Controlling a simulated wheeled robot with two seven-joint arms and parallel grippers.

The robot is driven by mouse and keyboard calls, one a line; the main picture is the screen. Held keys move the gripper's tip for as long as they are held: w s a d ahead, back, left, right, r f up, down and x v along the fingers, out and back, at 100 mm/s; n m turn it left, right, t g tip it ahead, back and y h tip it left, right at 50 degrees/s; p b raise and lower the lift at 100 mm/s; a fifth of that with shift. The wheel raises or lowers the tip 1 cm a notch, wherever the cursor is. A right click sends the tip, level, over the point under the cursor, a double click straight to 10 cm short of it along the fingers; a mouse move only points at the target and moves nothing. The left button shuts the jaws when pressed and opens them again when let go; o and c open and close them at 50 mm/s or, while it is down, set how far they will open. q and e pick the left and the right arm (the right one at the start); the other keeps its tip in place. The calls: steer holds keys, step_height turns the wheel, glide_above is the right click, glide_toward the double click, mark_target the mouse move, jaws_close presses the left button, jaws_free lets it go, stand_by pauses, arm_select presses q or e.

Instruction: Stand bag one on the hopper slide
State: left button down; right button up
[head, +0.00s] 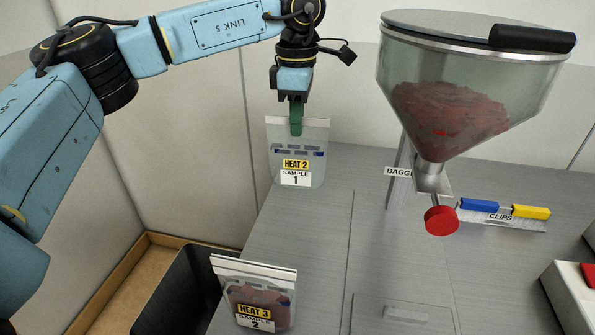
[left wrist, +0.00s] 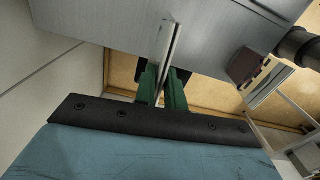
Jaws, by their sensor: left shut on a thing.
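Bag one (head: 297,152), a clear pouch labelled HEAT 2, SAMPLE 1, hangs upright by its top edge from my left gripper (head: 296,128). The green fingers are shut on it at the back left edge of the grey bench. In the left wrist view, the bag (left wrist: 171,45) shows as a thin pale edge between the green fingers (left wrist: 162,85). I cannot tell whether its bottom touches the bench. The glass hopper (head: 450,95) holds reddish-brown material, with a spout and red knob (head: 441,221) below. The hopper slide cannot be clearly made out. My right gripper is not in view.
A second bag (head: 258,295), HEAT 3, SAMPLE 2, stands at the front left beside a black bin (head: 178,290). A rack with a blue clip (head: 479,205) and a yellow clip (head: 530,212) lies right of the spout. The middle of the bench (head: 310,235) is clear.

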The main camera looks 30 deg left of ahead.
mark_target(297, 158)
arm_select(q)
step_height(297, 158, down, 8)
steer(key=shift+r, duration=0.15)
steer(key=shift+f, duration=0.55)
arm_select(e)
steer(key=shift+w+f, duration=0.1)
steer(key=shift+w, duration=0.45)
arm_select(q)
steer(key=c, duration=1.5)
jaws_free()
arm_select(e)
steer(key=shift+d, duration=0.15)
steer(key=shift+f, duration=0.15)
arm_select(q)
steer(key=r, duration=1.2)
steer(key=shift+w+a+r, duration=0.1)
steer(key=shift+w, duration=0.25)
steer(key=shift+r, duration=0.55)
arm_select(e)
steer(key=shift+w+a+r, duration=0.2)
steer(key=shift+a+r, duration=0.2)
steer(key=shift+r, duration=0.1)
